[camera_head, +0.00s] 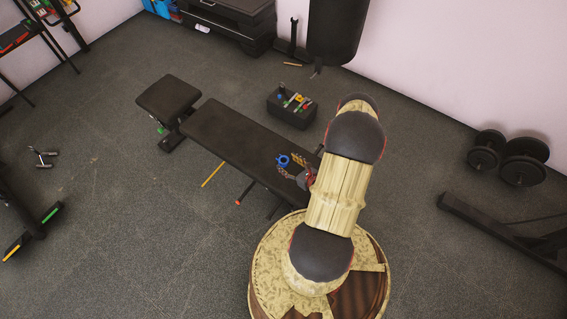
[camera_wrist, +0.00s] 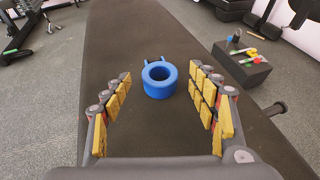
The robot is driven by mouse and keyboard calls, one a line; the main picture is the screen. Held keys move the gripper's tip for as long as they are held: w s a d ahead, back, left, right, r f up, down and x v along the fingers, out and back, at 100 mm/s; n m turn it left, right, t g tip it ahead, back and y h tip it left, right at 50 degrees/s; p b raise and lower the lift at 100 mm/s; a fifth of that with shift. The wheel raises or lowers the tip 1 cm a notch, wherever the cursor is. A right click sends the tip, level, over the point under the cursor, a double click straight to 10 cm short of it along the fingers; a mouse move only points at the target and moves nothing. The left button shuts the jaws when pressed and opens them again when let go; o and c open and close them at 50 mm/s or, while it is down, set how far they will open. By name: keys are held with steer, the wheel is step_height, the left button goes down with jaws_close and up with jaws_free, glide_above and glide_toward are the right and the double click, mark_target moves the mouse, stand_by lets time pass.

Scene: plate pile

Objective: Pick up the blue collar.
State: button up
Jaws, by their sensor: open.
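The blue collar (camera_wrist: 159,85) is a thick blue ring with two small tabs at its far side. It lies on the black padded bench (camera_wrist: 118,40). In the head view the collar (camera_head: 283,160) shows small on the bench (camera_head: 222,130), near the end closest to my arm. My gripper (camera_wrist: 160,90) is open, with yellow-padded fingers to the left and right of the collar in the wrist view. Nothing is between the fingers in contact with them that I can see. In the head view my gripper (camera_head: 292,170) is partly hidden by my arm.
A black box (camera_head: 292,107) with small coloured items stands on the floor beside the bench; it also shows in the wrist view (camera_wrist: 240,68). Dumbbells (camera_head: 508,155) lie at the right. Racks stand at the left. The bench around the collar is clear.

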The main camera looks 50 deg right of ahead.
steer(key=shift+x, duration=1.2)
steer(key=c, duration=0.3)
steer(key=c, duration=1)
